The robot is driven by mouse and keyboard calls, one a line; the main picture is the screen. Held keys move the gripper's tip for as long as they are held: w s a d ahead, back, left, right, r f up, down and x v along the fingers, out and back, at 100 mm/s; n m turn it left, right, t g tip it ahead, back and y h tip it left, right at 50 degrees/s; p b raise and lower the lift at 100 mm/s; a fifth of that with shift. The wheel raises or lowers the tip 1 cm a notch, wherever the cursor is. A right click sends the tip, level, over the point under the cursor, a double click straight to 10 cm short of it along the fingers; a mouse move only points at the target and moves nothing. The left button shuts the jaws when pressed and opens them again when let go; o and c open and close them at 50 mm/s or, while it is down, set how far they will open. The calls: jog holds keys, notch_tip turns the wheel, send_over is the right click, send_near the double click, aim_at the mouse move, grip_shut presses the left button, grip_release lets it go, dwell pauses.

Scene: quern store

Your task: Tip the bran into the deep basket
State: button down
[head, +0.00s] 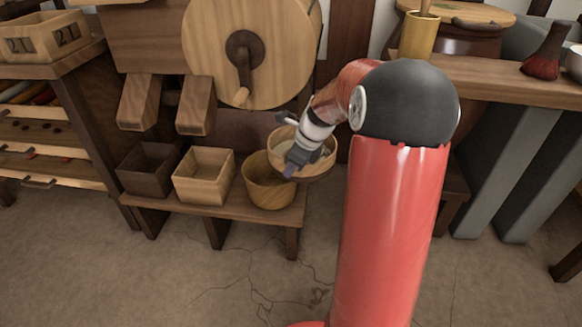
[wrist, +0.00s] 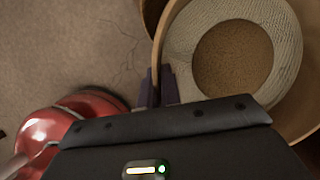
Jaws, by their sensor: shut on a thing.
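My gripper (head: 308,154) is shut on the rim of a round wooden sieve (head: 318,173), holding it off the floor at the right end of the low bench. In the wrist view my gripper's fingers (wrist: 160,86) pinch the left side of the sieve's rim (wrist: 160,45). Brown bran (wrist: 235,58) lies as a round patch in the middle of the pale mesh.
A dark square box (head: 148,170) and a light square box (head: 203,178) stand left of the basket on the low bench (head: 225,207). A wooden mill with a crank (head: 243,55) and two spouts is above them. The floor in front is clear.

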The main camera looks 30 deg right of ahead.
jog(key=shift+f+b, duration=1.15)
jog(key=shift+f, duration=0.3)
jog(key=shift+w+a+r+g+h, duration=0.1)
jog(key=shift+r+g+h, duration=0.2)
jog(key=shift+r+h, duration=0.15)
jog(key=shift+r+g+h, duration=0.35)
jog(key=shift+g+h, duration=0.15)
jog(key=shift+h, duration=0.35)
jog(key=shift+r, duration=0.1)
jog(key=shift+r+g+h+p, duration=0.3)
jog(key=shift+g+h+p, duration=0.2)
jog(key=shift+h, duration=0.2)
jog(key=shift+r+g+h, duration=0.15)
jog(key=shift+g+h, duration=0.25)
jog(key=shift+h, duration=0.2)
